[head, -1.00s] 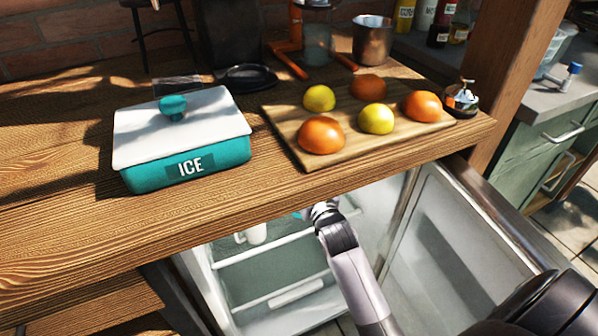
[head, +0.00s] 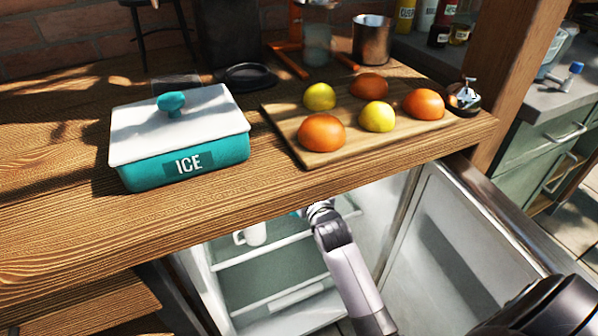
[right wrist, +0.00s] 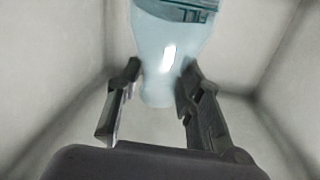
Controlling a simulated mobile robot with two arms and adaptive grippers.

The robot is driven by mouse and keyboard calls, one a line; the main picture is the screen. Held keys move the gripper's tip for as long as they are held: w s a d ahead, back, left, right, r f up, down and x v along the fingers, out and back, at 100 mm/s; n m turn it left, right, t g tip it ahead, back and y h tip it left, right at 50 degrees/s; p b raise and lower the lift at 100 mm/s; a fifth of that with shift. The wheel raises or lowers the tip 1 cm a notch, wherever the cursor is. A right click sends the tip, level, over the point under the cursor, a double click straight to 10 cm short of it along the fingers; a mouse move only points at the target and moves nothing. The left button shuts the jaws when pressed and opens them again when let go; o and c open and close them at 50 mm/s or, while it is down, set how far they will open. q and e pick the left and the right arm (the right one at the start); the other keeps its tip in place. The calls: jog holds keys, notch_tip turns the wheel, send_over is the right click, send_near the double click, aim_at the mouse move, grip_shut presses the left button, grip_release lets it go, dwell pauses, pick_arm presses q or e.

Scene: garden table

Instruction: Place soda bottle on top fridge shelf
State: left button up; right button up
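The soda bottle (right wrist: 170,45), pale blue with a teal label, shows in the right wrist view. Its narrower part lies between the fingers of my right gripper (right wrist: 160,88), which appear to touch it on both sides. In the head view my right arm reaches into the open fridge below the counter, and the counter edge hides the fingers. Only a small teal patch beside the wrist shows there. The fridge's top shelf (head: 262,247) is a pale pane with a light front edge. My left gripper is not in view.
A white mug (head: 252,234) stands on the left of the top shelf. The fridge door (head: 440,250) stands open at the right. The wooden counter (head: 60,235) overhangs the fridge and holds an ice box (head: 185,165) and a fruit board (head: 330,158).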

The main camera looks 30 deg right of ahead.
jog(key=o, duration=0.3)
jog(key=shift+r, duration=0.1)
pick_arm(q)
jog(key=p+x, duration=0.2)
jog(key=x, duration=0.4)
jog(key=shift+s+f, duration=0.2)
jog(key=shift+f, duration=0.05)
pick_arm(e)
jog(key=s, duration=0.4)
jog(key=s+a, duration=0.1)
jog(key=s, duration=0.3)
jog(key=s+a, duration=0.1)
jog(key=s, duration=0.3)
jog(key=shift+r, duration=0.3)
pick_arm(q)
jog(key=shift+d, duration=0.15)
pick_arm(e)
jog(key=shift+w, duration=0.1)
